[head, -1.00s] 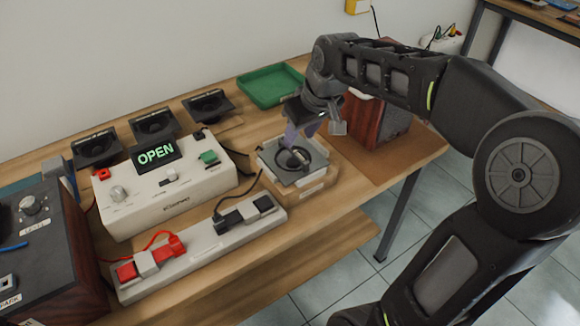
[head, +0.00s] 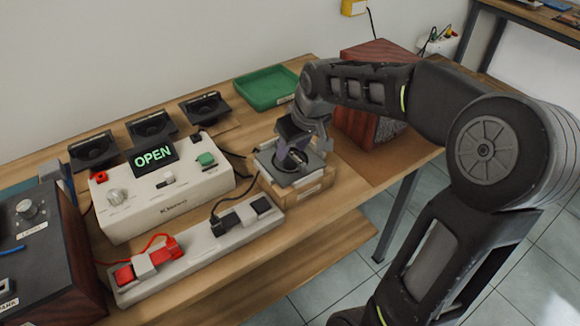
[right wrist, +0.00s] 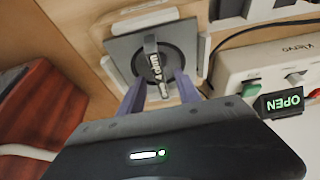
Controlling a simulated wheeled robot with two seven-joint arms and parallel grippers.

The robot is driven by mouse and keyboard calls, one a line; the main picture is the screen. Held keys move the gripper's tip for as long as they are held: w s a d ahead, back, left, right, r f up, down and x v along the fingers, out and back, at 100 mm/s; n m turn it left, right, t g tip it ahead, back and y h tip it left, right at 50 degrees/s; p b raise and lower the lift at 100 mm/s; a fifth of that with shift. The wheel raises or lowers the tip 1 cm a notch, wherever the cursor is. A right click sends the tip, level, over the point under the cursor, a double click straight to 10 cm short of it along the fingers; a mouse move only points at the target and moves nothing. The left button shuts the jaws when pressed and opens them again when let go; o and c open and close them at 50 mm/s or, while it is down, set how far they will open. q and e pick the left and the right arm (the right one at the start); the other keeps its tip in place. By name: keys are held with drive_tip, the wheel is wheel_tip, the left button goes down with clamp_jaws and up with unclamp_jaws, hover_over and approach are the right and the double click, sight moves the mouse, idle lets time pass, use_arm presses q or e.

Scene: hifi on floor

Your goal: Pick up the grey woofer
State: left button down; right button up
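The grey woofer (head: 282,178) has a square grey frame and a dark round cone. It sits in a light-coloured cradle on a wooden block. In the right wrist view the woofer (right wrist: 125,50) carries a dark bar with a white label across its middle. My right gripper (head: 291,155) is right over it, pointing down, and partly hides it in the head view. In the right wrist view its two purple fingers (right wrist: 160,88) stand apart, one on each side of the bar's near end, with gaps showing. I cannot tell whether the fingertips touch the woofer. My left gripper is not in view.
A white tester box (head: 165,195) with a lit OPEN sign is left of the cradle. A power strip (head: 200,245) lies in front. Several black speakers (head: 152,127) and a green tray (head: 265,89) are behind. A wooden cabinet (head: 365,110) stands to the right.

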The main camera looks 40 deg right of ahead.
sight(290, 164)
drive_tip(key=x, duration=0.2)
drive_tip(key=shift+w+f, duration=0.1)
drive_tip(key=shift+f, duration=0.25)
drive_tip(key=shift+c, duration=0.2)
clamp_jaws()
idle(0.9)
drive_tip(key=shift+r, duration=0.1)
idle(0.4)
